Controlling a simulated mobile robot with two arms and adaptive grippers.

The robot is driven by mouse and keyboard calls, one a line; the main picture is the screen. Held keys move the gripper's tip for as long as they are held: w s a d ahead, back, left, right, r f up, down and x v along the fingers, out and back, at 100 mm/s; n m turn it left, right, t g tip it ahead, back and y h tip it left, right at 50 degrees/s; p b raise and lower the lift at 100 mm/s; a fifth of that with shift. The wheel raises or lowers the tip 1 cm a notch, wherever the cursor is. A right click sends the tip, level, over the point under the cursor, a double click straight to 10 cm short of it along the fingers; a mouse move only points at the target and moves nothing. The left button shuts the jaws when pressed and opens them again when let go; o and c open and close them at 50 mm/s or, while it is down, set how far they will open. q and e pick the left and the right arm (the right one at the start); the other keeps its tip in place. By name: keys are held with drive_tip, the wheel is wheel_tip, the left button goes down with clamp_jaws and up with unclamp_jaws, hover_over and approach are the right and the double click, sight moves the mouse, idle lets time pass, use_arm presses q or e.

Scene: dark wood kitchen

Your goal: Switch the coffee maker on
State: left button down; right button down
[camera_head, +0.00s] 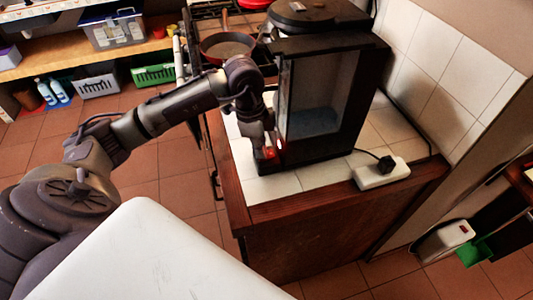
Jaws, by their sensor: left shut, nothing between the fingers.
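The coffee maker (352,95) is a tall black machine with a clear tank front. It stands on the white tiled counter (285,187) near its corner. My left arm comes in from the left, and my left gripper (268,151) is shut with nothing in it, at the lower front left of the coffee maker. A small red switch (270,153) and a bright spot show right at the fingertips. The gripper partly covers that spot, so I cannot tell whether they touch. My right gripper is not in view.
A white power strip (382,173) with a black plug lies on the counter right of the machine. A red pan (227,46) sits on the stove behind. Wooden shelves (90,55) with bins stand at the back left. The tiled floor at left is clear.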

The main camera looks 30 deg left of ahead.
use_arm(q)
drive_tip(key=shift+r+p, duration=2.85)
drive_tip(key=shift+r, duration=0.75)
drive_tip(key=shift+f, duration=0.15)
